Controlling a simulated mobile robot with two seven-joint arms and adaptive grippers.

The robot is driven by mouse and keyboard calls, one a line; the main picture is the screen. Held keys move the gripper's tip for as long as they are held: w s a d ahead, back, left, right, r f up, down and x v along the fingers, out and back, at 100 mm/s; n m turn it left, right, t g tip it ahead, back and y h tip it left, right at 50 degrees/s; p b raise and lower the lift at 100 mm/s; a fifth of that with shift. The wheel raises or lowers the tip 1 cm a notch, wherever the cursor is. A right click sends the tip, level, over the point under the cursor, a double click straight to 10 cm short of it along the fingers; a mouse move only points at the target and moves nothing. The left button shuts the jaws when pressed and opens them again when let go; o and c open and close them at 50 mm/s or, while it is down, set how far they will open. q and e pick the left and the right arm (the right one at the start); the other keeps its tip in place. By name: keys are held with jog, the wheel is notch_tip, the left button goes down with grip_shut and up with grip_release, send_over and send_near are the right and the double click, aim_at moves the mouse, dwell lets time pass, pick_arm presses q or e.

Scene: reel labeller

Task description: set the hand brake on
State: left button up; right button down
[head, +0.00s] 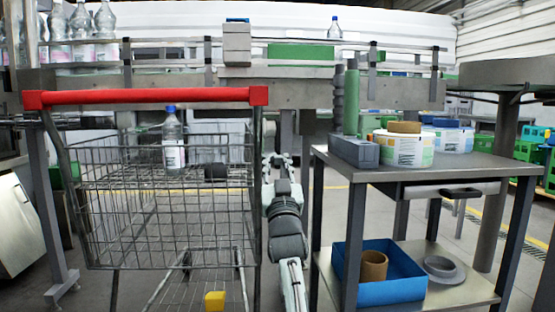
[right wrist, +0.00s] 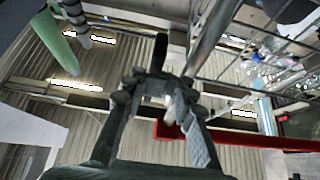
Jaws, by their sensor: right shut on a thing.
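My right gripper (head: 276,162) is beside the right side of the wire trolley (head: 165,215), below the end of its red handle bar (head: 150,96). In the right wrist view the right gripper (right wrist: 158,88) has its fingers closed together. A narrow dark lever-like piece (right wrist: 160,50) stands up from between the fingertips; I take it for the hand brake, though the fingers hide its lower part. The red bar also shows in the right wrist view (right wrist: 240,140), close to the fingers. In the head view the hand brake cannot be made out. My left gripper is not in view.
A metal table (head: 440,165) stands close at right, with label reels (head: 408,150) on top and a blue bin (head: 385,290) on its lower shelf. A bottle (head: 172,142) stands in the trolley. A conveyor (head: 200,90) runs across behind.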

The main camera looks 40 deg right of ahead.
aim_at(278, 124)
jog(key=r, duration=0.5)
jog(key=s+r, duration=0.1)
jog(key=r, duration=0.2)
jog(key=shift+s+r, duration=0.1)
jog(key=shift+r, duration=0.25)
jog(key=c, duration=2.2)
grip_release()
